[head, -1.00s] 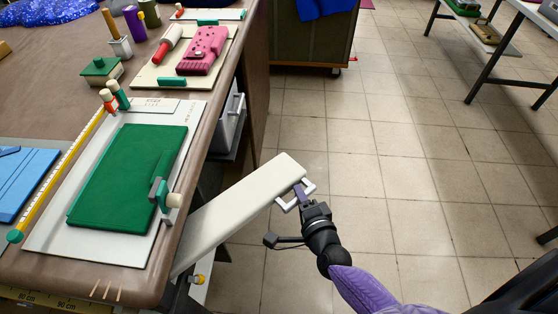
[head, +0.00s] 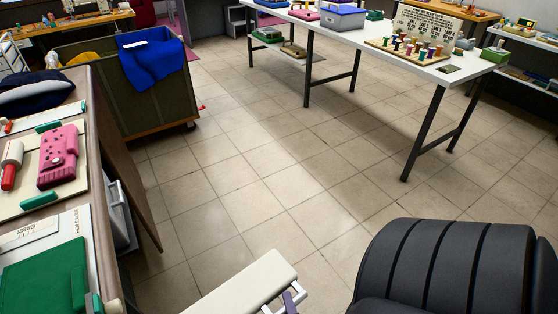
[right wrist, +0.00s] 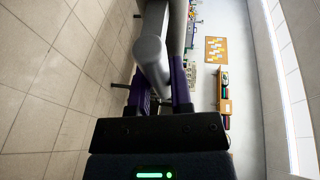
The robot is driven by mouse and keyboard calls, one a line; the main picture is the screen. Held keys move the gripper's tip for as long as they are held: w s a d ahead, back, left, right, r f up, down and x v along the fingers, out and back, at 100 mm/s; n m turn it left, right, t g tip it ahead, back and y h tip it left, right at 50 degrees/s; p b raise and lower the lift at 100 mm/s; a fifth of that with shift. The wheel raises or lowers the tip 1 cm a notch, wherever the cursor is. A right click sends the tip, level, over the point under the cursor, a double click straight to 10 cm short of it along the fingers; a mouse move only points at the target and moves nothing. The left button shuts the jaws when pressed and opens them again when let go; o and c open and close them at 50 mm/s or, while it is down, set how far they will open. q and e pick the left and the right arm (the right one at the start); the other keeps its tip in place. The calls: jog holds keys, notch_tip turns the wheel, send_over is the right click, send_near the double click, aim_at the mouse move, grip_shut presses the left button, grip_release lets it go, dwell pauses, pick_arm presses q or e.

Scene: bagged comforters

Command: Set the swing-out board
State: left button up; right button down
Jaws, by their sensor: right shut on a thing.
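The swing-out board (head: 245,287) is a long cream-white plank at the bottom of the head view, sticking out from the worktable's side over the floor. A pale loop handle (head: 295,297) sits at its outer end. In the right wrist view, the purple fingers (right wrist: 162,85) stand on either side of a grey bar. The board's inner end is cut off by the frame. My left gripper is not in view.
The brown worktable (head: 107,190) on the left carries a green pad (head: 45,280) and a pink piece (head: 58,157). A green cart (head: 130,92) with blue cloth stands behind. A white table (head: 400,62) stands at the back right. The tiled floor between is clear.

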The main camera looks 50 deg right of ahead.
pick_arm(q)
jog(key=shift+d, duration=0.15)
pick_arm(e)
jog(key=shift+s+a+g, duration=0.25)
jog(key=shift+s+g, duration=0.05)
jog(key=shift+s, duration=0.15)
jog(key=c, duration=0.7)
grip_release()
jog(key=shift+c, duration=0.2)
jog(key=shift+o, duration=1)
jog(key=shift+s, duration=0.1)
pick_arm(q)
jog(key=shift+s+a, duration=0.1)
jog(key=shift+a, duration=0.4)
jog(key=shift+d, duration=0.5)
pick_arm(e)
jog(key=v, duration=1)
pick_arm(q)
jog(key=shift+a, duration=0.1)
pick_arm(e)
jog(key=shift+f, duration=0.2)
